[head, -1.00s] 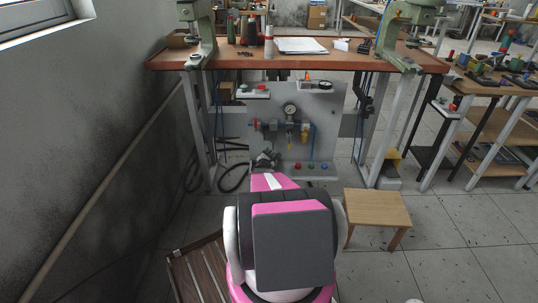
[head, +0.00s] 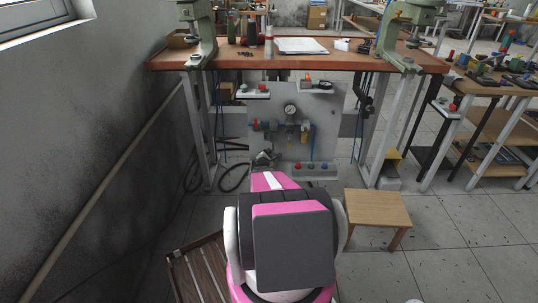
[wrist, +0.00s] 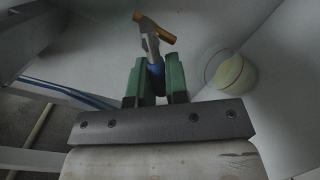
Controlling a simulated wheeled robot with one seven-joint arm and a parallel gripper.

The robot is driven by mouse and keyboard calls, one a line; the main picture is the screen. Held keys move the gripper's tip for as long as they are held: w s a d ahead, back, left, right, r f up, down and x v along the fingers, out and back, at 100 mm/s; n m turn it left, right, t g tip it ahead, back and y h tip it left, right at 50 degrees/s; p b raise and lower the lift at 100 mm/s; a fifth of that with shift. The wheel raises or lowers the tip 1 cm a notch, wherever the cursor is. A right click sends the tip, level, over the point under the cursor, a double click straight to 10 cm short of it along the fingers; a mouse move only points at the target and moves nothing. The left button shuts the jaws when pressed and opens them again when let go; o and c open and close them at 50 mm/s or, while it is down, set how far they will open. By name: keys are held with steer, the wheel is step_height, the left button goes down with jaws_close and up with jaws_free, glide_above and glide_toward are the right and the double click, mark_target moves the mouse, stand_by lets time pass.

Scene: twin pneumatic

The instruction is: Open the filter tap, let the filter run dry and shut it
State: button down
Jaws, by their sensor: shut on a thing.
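In the wrist view, my gripper (wrist: 155,85) has its two green fingers shut on a small blue part (wrist: 155,74) of a fitting. A grey stem with an orange-brown cross handle (wrist: 154,28) rises beyond the fingertips. I cannot tell for certain that this is the filter tap. To the right is a clear round bowl (wrist: 228,70) with pale yellow liquid and a red ring, apart from the fingers. In the head view, the filter unit (head: 291,133) hangs below a gauge (head: 290,111) on the grey board. My gripper there is small and mostly hidden by my arm.
A workbench (head: 340,60) stands above the board. A button strip (head: 311,168) runs along the board's foot. Blue lines (wrist: 70,92) pass left of my gripper. A wooden stool (head: 376,207) stands right of my arm and a slatted crate (head: 195,270) left.

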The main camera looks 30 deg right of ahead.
steer(key=m, duration=0.2)
steer(key=r+m+y, duration=0.1)
steer(key=shift+w+a+r+m, duration=0.1)
steer(key=shift+a+r+m, duration=0.05)
steer(key=shift+a+m, duration=0.25)
steer(key=shift+w+r+m+y, duration=0.1)
steer(key=shift+r+m+y, duration=0.2)
steer(key=shift+m, duration=0.5)
steer(key=shift+r+m+y, duration=0.25)
steer(key=shift+m+y, duration=0.05)
steer(key=shift+m, duration=0.5)
steer(key=c, duration=1.1)
jaws_free()
steer(key=shift+a+r, duration=0.1)
steer(key=v, duration=1)
steer(key=shift+s+a+r, duration=0.15)
steer(key=shift+s+a, duration=0.05)
steer(key=shift+s, duration=0.1)
